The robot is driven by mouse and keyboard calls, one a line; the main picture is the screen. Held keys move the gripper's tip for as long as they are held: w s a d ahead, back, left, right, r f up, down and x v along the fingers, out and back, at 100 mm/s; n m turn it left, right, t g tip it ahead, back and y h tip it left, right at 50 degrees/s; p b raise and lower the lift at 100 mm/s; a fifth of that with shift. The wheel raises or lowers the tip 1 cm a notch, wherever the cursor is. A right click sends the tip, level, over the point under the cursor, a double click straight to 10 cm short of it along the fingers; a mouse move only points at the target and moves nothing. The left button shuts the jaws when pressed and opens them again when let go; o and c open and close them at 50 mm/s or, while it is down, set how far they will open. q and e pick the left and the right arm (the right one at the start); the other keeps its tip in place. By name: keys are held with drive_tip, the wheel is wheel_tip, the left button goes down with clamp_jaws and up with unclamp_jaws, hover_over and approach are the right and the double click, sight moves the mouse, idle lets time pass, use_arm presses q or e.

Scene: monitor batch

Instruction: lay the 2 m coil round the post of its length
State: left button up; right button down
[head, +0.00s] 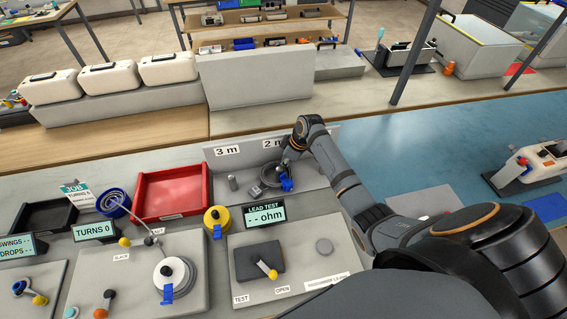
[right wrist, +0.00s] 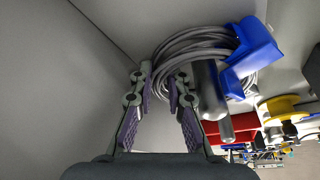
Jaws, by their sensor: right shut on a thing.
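The grey coil (head: 270,178) with its blue clip (head: 287,184) is at the board's back wall, below the "2 m" label (head: 271,143). In the right wrist view the coil (right wrist: 195,42) and the blue clip (right wrist: 250,55) are at the fingertips. My right gripper (head: 287,163) is shut on the coil's loops, and its fingers (right wrist: 160,82) show in the right wrist view. A metal post (right wrist: 212,95) stands close by the coil; I cannot tell whether the loops are around it. A short post (head: 232,183) stands below the "3 m" label (head: 227,151). My left gripper is out of view.
A red tray (head: 172,192) is left of the posts. A yellow spool (head: 217,220) and the lead test display (head: 265,213) are in front. A white reel (head: 174,280) stands on a plate at the lower left.

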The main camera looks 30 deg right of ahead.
drive_tip(key=shift+f, duration=0.1)
drive_tip(key=c, duration=1.3)
unclamp_jaws()
drive_tip(key=shift+o, duration=0.2)
drive_tip(key=v, duration=1.2)
